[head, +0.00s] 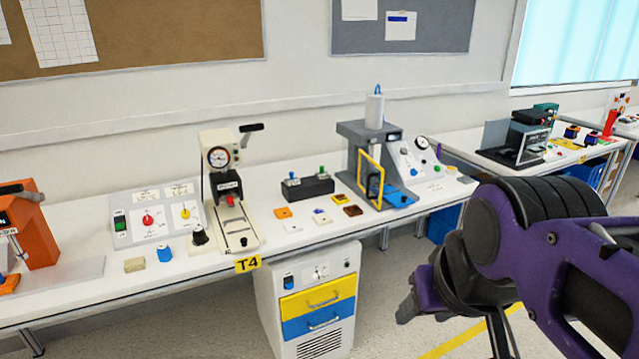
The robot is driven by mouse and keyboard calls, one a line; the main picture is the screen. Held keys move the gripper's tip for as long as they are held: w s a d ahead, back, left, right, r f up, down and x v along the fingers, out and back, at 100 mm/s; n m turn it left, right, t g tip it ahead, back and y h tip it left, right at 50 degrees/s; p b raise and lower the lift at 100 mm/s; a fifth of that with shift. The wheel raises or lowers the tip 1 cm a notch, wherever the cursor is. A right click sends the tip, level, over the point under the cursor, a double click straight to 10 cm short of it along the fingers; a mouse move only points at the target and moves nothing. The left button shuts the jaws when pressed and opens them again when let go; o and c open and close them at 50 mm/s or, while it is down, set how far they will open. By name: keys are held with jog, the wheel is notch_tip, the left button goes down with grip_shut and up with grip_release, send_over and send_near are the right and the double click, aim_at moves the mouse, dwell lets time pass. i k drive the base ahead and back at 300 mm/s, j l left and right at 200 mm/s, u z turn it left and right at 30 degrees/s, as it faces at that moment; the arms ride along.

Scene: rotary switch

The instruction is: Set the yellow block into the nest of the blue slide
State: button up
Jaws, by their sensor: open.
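A small yellow block (340,199) lies on the white bench, left of the press with the yellow guard frame. The blue slide (400,198) sticks out at the base of that grey press, to the right of the frame. Its nest is too small to make out, and I cannot tell whether anything is in it. My gripper (424,308) hangs in front of the bench at the lower right, well apart from the block and the slide. It is open and partly hidden by my purple arm. I see nothing held in it.
Orange (283,212), white (292,227) and brown (353,210) pieces lie near the yellow block. A black box with levers (307,187) stands behind them. A cream press (230,190) stands to the left. A drawer cabinet (318,300) is under the bench.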

aim_at(398, 200)
jog(key=i+l+u, duration=0.1)
jog(key=u, duration=0.5)
jog(key=i+l+u, duration=0.45)
jog(key=l, duration=0.3)
jog(key=i+l, duration=0.3)
jog(key=i+l+u, duration=0.1)
jog(key=i+l, duration=0.15)
jog(key=l, duration=0.25)
